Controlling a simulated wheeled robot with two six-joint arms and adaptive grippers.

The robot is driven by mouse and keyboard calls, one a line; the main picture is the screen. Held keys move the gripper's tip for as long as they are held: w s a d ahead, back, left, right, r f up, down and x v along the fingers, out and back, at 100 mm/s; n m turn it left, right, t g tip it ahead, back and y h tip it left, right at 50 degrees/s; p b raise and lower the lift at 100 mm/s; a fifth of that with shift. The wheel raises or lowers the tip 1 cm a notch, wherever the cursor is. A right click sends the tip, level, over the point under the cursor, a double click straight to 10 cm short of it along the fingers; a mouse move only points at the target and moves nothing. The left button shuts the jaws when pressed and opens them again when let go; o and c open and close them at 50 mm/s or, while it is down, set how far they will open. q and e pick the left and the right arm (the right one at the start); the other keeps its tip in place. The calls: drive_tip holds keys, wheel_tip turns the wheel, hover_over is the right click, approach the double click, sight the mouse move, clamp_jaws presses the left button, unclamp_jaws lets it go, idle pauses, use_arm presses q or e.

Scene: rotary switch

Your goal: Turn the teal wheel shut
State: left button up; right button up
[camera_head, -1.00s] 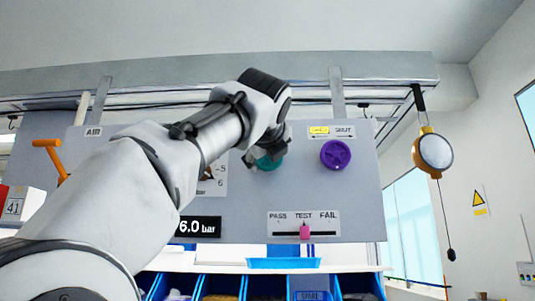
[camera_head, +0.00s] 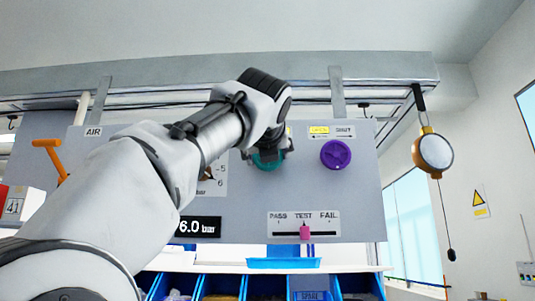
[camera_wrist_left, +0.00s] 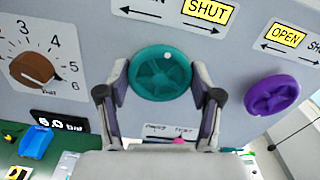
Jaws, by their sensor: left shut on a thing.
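The teal wheel (camera_wrist_left: 160,85) is mounted on the grey panel. In the left wrist view it sits between the two fingers of my left gripper (camera_wrist_left: 161,78), which is shut on its rim from both sides. A white dot shows near the wheel's top, a little right of centre. Above it, a label reads OPEN on white and SHUT (camera_wrist_left: 208,10) on yellow. In the head view my arm and left gripper (camera_head: 268,152) hide part of the teal wheel (camera_head: 267,163). My right gripper is not in view.
A purple wheel (camera_head: 336,154) is right of the teal one, with OPEN yellow on its label. A brown knob (camera_wrist_left: 32,70) on a dial is to the left. A pink slider (camera_head: 306,232) is below. An orange lever (camera_head: 48,155) and a hanging round gauge (camera_head: 433,152) flank the panel.

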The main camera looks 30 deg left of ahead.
use_arm(q)
drive_tip(key=shift+r, duration=0.1)
drive_tip(key=o, duration=1.1)
drive_tip(key=shift+o, duration=0.2)
